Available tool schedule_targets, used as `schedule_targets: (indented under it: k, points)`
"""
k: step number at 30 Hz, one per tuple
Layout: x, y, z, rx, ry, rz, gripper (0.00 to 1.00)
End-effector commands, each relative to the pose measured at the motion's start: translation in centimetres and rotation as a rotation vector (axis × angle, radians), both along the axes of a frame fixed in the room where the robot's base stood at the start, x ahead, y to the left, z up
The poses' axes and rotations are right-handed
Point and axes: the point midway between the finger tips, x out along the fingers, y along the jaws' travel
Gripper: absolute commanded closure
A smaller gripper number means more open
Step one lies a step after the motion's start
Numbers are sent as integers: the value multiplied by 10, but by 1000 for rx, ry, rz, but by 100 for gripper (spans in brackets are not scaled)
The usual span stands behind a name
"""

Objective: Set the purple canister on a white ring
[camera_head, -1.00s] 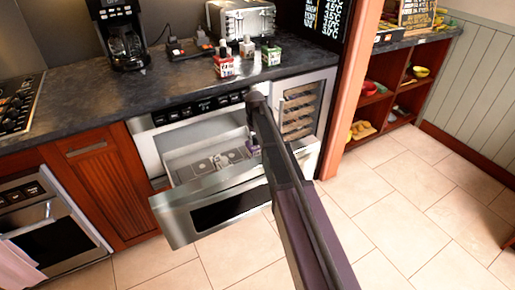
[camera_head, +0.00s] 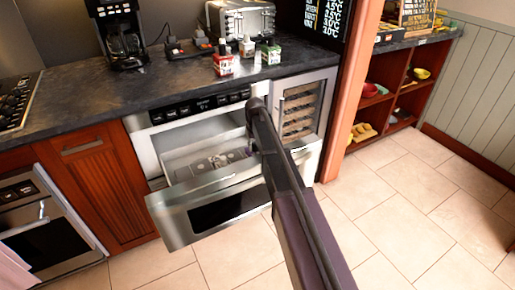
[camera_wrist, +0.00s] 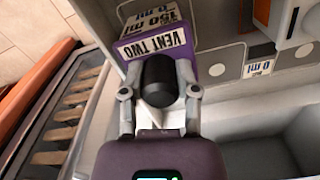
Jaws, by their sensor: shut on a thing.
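The purple canister (camera_wrist: 158,45) has a black cap and white labels, one reading "VENT TWO". In the wrist view my gripper (camera_wrist: 157,78) is shut on it, with one finger on each side by the cap. The canister is over the open drawer (camera_head: 220,190); its base is hidden, so I cannot tell whether it touches the drawer floor. Pale round marks show on the grey panel in the drawer, one right beside the canister (camera_wrist: 216,70) and one further right (camera_wrist: 304,50). In the head view my arm hides most of the gripper.
The drawer walls surround the panel. A wine rack (camera_head: 298,108) is right of the drawer; small bottles (camera_head: 247,48) stand on the counter above.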

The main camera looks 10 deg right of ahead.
Motion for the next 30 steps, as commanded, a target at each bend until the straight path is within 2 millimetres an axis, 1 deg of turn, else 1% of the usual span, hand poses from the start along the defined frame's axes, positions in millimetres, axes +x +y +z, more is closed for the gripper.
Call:
schedule_targets:
  k: [4,9,10,11,12,13,14,25,30]
  points:
    - [0,0,0,0,0,0,100]
    - [0,0,-4,0,0,0,100]
    - [0,0,-3,0,0,0,56]
    - [0,0,-3,0,0,0,48]
    - [0,0,-3,0,0,0,36]
    - [0,0,-2,0,0,0,27]
    - [0,0,-2,0,0,0,25]
    - [0,0,-2,0,0,0,25]
    - [0,0,1,0,0,0,25]
